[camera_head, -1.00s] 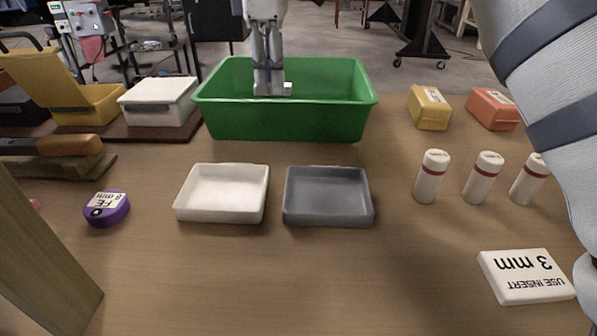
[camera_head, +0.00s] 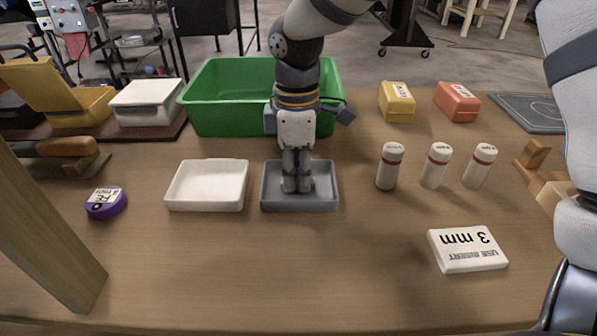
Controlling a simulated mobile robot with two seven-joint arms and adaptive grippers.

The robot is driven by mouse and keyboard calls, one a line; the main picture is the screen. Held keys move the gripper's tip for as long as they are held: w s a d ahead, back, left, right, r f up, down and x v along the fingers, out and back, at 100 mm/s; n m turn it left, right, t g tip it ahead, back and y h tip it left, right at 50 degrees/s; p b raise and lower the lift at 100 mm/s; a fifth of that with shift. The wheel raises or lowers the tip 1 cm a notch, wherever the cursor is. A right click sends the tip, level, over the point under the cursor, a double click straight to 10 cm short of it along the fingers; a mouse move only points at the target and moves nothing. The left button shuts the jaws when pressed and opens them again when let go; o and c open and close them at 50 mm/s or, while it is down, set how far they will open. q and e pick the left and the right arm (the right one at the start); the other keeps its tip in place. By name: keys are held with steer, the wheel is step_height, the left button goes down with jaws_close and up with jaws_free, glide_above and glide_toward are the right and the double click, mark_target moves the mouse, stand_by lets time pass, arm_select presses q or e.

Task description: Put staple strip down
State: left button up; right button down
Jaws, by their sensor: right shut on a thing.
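My right gripper (camera_head: 297,185) points straight down into the grey tray (camera_head: 328,190), with its fingertips at or close to the tray floor. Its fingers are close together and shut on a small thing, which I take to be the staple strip. The strip itself cannot be made out, as the fingers hide it. I cannot tell whether it touches the tray floor. My left gripper is not in view.
A white tray (camera_head: 207,205) is left of the grey one, and a green bin (camera_head: 215,115) stands behind. A purple tape disc (camera_head: 106,203) lies left. The front table is clear.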

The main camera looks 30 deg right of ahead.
mark_target(296, 181)
steer(key=shift+f, duration=0.2)
steer(key=c, duration=1.6)
jaws_free()
step_height(296, 181, up, 12)
steer(key=shift+r, duration=0.2)
